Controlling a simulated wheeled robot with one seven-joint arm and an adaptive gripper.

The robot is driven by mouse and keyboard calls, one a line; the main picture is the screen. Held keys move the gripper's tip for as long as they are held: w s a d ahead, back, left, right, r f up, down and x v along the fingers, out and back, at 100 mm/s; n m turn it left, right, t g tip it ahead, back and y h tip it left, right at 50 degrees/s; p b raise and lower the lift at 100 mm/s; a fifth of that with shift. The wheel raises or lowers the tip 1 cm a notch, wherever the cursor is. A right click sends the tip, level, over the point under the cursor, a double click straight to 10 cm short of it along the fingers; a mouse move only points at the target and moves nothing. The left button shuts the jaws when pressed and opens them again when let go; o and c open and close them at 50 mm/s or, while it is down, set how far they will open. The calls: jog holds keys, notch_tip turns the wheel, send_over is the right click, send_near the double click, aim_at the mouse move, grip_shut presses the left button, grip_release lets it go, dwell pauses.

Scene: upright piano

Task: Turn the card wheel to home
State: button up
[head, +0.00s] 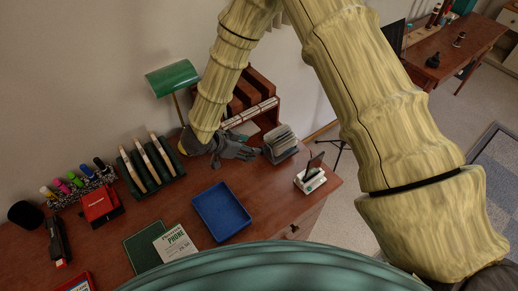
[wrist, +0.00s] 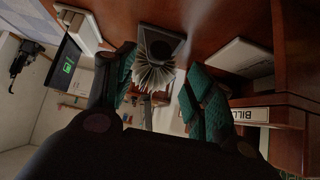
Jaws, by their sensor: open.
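The card wheel (head: 281,146) stands on the desk near its right end, a grey holder with a fan of pale cards. In the wrist view the card wheel (wrist: 155,68) shows its cards spread out from a dark holder, with the view turned on its side. My gripper (head: 250,148) is just left of the card wheel in the head view, low over the desk. Its teal-padded fingers (wrist: 160,80) are apart, with the card wheel ahead between them and nothing held. I cannot tell whether a finger touches the cards.
A wooden letter rack (head: 252,95) with labelled slots stands behind my gripper. A white stand with a dark upright piece (head: 311,178) is right of the card wheel. A blue tray (head: 221,211), a green lamp (head: 172,77) and a file holder (head: 151,165) are to the left.

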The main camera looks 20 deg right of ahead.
aim_at(275, 143)
jog(key=p+x, duration=0.2)
jog(key=x, duration=0.6)
jog(key=c, duration=1)
